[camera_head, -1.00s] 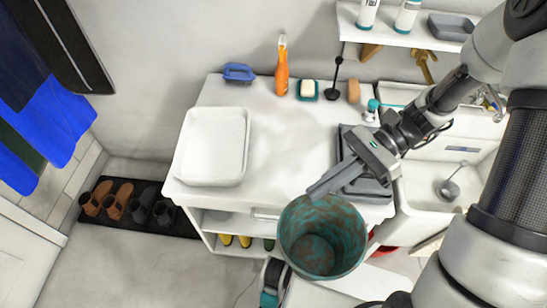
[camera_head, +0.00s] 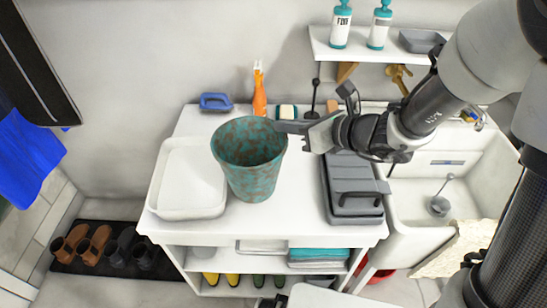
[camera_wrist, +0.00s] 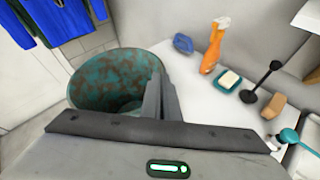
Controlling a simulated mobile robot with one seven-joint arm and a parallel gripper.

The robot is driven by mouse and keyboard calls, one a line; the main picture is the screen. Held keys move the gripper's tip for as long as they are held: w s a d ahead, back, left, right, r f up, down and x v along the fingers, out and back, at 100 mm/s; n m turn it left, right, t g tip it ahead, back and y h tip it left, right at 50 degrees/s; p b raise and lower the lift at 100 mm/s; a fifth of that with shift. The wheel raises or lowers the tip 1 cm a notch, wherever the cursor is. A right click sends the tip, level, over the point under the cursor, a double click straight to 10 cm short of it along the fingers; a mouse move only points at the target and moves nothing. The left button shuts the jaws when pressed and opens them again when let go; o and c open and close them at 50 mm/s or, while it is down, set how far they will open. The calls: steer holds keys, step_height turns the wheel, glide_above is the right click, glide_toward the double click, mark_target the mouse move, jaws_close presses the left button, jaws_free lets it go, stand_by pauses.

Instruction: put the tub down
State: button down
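The tub (camera_head: 256,178) is a teal bucket with rusty brown patches, upright with its open top facing up. It is over the white counter (camera_head: 290,222), just right of the white basin (camera_head: 186,180). My gripper (camera_head: 285,128) comes from the right and is shut on the tub's right rim. In the wrist view the tub (camera_wrist: 105,80) is at left, with the fingers (camera_wrist: 160,97) at its rim. I cannot tell whether its base touches the counter; the wrist view hides the base.
A grey case (camera_head: 352,190) lies on the counter's right side. A sink (camera_head: 435,205) is to the right. Clear counter remains between the tub and the case.

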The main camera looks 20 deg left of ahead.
step_height(320, 180, down, 6)
steer(key=shift+r+b, duration=0.15)
steer(key=shift+b, duration=0.55)
steer(key=c, duration=2)
jaws_free()
steer(key=shift+c, duration=0.2)
steer(key=p+v, duration=0.2)
steer(key=v, duration=1)
